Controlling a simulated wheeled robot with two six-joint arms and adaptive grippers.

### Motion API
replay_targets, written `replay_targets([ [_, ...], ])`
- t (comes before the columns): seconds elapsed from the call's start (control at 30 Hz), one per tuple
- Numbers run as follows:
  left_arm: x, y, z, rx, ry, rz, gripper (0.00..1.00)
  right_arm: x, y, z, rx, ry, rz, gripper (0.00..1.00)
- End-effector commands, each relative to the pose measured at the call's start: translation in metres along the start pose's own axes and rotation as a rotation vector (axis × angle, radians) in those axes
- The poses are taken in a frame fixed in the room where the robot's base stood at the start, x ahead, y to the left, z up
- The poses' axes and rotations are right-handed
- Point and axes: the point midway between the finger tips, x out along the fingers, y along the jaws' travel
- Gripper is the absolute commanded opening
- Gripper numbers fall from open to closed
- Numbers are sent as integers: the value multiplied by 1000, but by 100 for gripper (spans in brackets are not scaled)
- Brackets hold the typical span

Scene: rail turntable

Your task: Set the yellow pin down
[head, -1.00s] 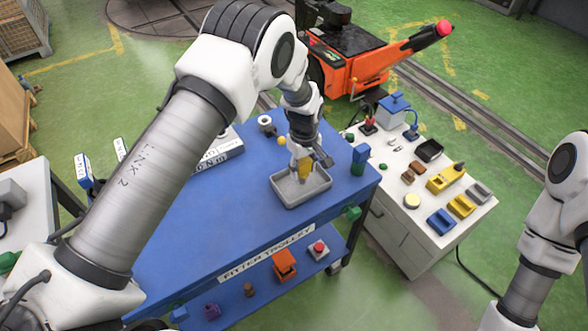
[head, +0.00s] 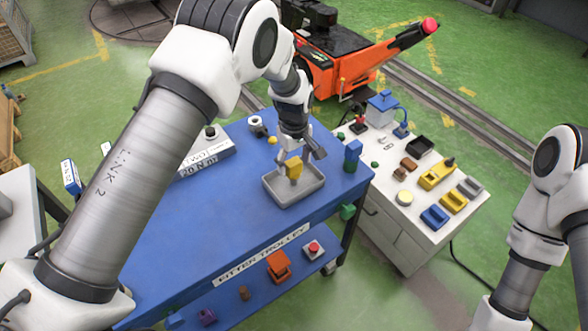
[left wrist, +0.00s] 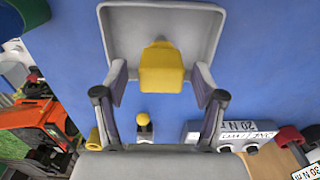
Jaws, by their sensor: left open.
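The yellow pin (head: 294,169) stands, apparently upright, in the shallow grey tray (head: 312,190) on the blue trolley top. My left gripper (head: 299,153) is just above the pin, pointing down, with its fingers spread. In the left wrist view the pin (left wrist: 161,70) lies between and beyond the two open fingers of the left gripper (left wrist: 160,82), with a gap on each side. The tray (left wrist: 112,28) surrounds it there. The pin's base is hard to make out. My right arm is at the right edge of the head view; its gripper is out of view.
A blue and green block (head: 352,156) stands right of the tray. A yellow knob (head: 272,140) and a ring-like part (head: 256,125) sit behind it. A labelled grey box (head: 205,155) is to the left. A white cabinet (head: 408,222) with several parts adjoins. The trolley's front left is clear.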

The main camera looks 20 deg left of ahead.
Motion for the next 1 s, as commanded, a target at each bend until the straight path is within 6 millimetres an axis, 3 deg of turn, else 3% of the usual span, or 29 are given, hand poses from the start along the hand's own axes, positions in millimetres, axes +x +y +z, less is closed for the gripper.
replay_targets([
  [0.2, -54, 1, -1, 1, 4, 5, 70, 23, 0, 0, 0, 0, 0, 40],
  [0.4, -87, 0, 0, 1, 1, 2, 70, 28, 0, 0, 0, 0, 0, 40],
  [1.0, -91, 0, 0, 1, 0, 1, 70, 28, 0, 0, 0, 0, 0, 40],
])
